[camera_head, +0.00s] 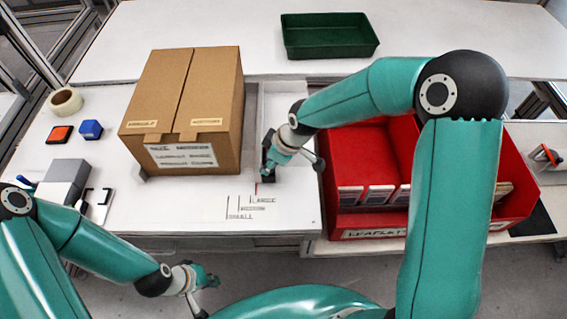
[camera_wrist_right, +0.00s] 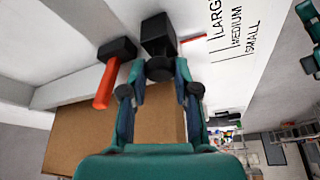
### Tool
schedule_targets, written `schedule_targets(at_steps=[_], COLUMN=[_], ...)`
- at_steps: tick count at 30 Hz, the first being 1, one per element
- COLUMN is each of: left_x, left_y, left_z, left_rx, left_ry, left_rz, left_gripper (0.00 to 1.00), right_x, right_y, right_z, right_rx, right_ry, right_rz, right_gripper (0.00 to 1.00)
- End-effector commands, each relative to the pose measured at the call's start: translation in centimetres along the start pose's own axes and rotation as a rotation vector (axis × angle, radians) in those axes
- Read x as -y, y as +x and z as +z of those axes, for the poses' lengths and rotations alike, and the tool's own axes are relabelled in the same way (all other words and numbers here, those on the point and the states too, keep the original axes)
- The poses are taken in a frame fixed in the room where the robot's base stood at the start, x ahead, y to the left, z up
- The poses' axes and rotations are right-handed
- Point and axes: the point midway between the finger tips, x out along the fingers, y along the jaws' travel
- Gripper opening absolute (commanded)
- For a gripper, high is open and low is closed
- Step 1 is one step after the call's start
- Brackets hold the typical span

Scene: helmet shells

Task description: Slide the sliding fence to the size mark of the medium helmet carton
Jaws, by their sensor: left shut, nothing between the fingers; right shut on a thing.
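My right gripper (camera_head: 267,172) is shut on the black knob (camera_wrist_right: 158,36) of the sliding fence. The pale fence bar (camera_wrist_right: 72,88) runs beside the brown carton in the right wrist view. A red pointer (camera_wrist_right: 193,38) extends from the knob side, close to the LARGE tick of the printed size marks (camera_wrist_right: 228,35). These marks, LARGE, MEDIUM and SMALL, also show in the head view (camera_head: 248,207). The carton (camera_head: 210,95) stands upright and closed, left of my right gripper; its front label appears to read medium. My left gripper (camera_head: 212,281) is shut and empty, off the table's front edge.
A black block with a red handle (camera_wrist_right: 104,87) sits beside the knob. A red bin (camera_head: 375,233) with cards stands to the right, a green tray (camera_head: 330,53) at the back.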

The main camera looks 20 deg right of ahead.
Motion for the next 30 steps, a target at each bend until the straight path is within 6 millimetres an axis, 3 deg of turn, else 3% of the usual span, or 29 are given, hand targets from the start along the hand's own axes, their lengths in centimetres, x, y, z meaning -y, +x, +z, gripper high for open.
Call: schedule_targets(at_steps=[3,6,16,17,20,30], left_x=[0.4,0.5,0.5,0.5,0.5,0.5], left_y=[1.2,1.4,1.3,1.3,1.3,1.3], left_z=[0.0,0.0,0.0,0.0,0.0,0.0], left_rx=[0.0,0.0,0.0,0.0,0.0,0.0], left_ry=[0.0,0.0,0.0,0.0,0.0,0.0], left_rz=[0.0,0.0,0.0,0.0,0.0,0.0], left_gripper=[0.0,0.0,0.0,0.0,0.0,0.0], right_x=[1.0,1.5,1.6,1.6,1.6,1.6], right_y=[1.3,1.6,1.5,1.5,1.5,1.4], right_z=[-2.5,-3.6,-3.9,-3.9,-3.9,-3.8], right_rx=[-0.006,-0.005,-0.004,-0.004,-0.004,-0.002], right_ry=[-0.008,-0.005,-0.001,-0.001,0.0,0.0], right_rz=[0.004,0.004,0.005,0.005,0.004,0.004], right_gripper=[0.0,0.0,0.0,0.35,0.52,0.54])
